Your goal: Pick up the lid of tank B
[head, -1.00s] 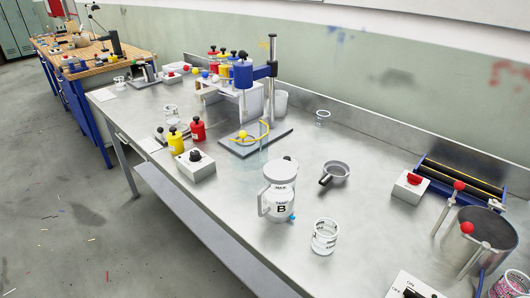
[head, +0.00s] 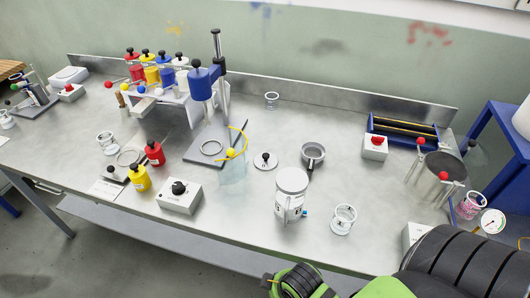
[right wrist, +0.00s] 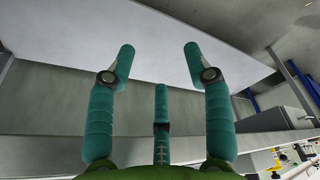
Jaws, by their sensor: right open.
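Tank B (head: 290,196) is a white jug with a handle and a small blue tap, upright on the steel bench in the head view. Its label is not readable now. A round white lid with a black knob (head: 265,160) lies flat on the bench behind and left of it, apart from it. I cannot tell whether the jug's pale top is open. My right gripper (right wrist: 160,70) shows in the right wrist view with three teal fingers spread and nothing between them. Its fingers are not clear in the head view. My left gripper is not in view.
A strainer-like pan (head: 313,155) stands right of the lid, close to it. A glass beaker (head: 343,219) is right of tank B. The nozzle stand (head: 222,100) with a yellow tube is left of the lid. A grey control box (head: 179,195) sits at the front left.

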